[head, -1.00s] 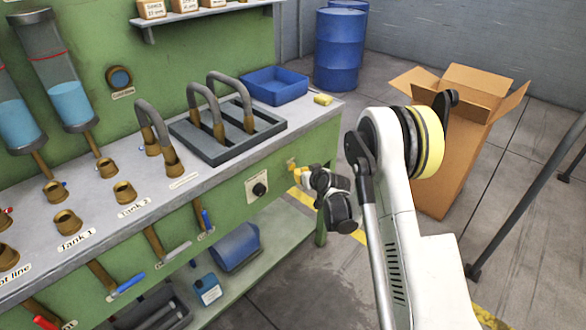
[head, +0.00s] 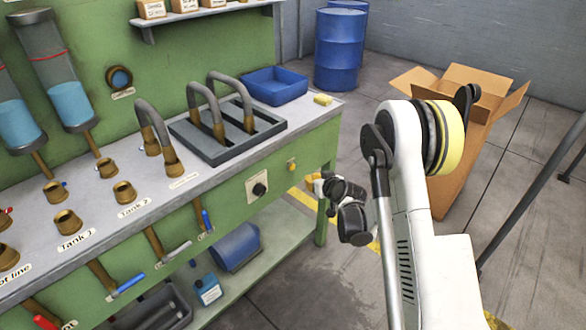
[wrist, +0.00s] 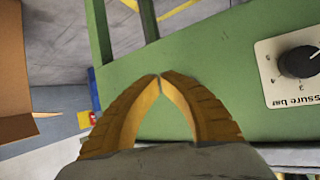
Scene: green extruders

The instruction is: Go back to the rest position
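My gripper (wrist: 160,77) shows two yellow ridged fingers in the wrist view, with their tips touching and nothing held between them. In the head view my gripper (head: 313,183) is small and partly hidden by the wrist. It is in front of the green bench's right end, to the right of the yellow button (head: 291,165) and apart from it. My arm reaches in from the lower right, its white upper link bent at the elbow.
The green bench (head: 326,150) carries a black pressure knob (head: 259,189), which also shows in the wrist view (wrist: 298,62). An open cardboard box (head: 484,130) stands close behind my arm. Blue barrels (head: 338,50) stand at the back. A dark sloping bar (head: 530,190) is at right.

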